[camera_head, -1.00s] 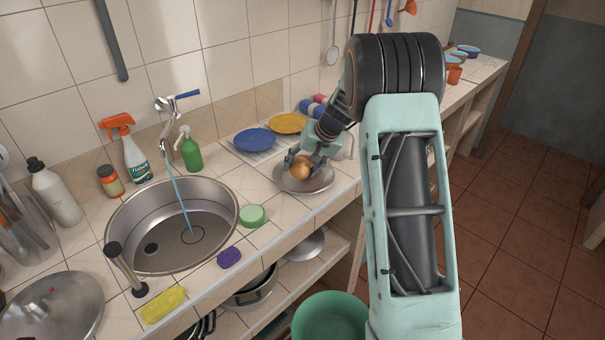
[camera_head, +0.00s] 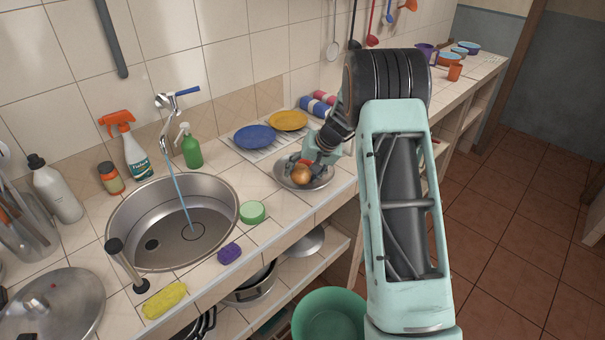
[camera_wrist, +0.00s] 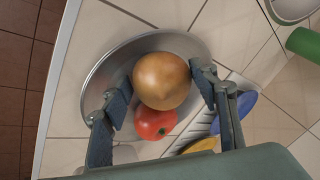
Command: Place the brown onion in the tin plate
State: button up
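The brown onion (camera_head: 301,175) sits in the shallow tin plate (camera_head: 322,184) on the counter, right of the sink. In the wrist view the onion (camera_wrist: 162,80) lies inside the metal plate (camera_wrist: 103,75), beside a red tomato (camera_wrist: 155,124) that it partly overlaps. My gripper (camera_head: 308,162) is low over the plate. Its fingers (camera_wrist: 158,78) stand on either side of the onion, with a visible gap at the left finger and a very narrow one at the right. The gripper looks open. The onion's underside is hidden.
A rack with a blue plate (camera_head: 255,138) and a yellow plate (camera_head: 288,120) stands behind the tin plate. The sink (camera_head: 232,205) with running water, a green round sponge (camera_head: 252,212) and a purple sponge (camera_head: 229,253) are to the left. The counter's front edge is close.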

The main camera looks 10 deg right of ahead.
jog(key=shift+o, duration=1.1)
jog(key=shift+r, duration=0.2)
jog(key=b+v, duration=0.1)
jog(key=v, duration=1.1)
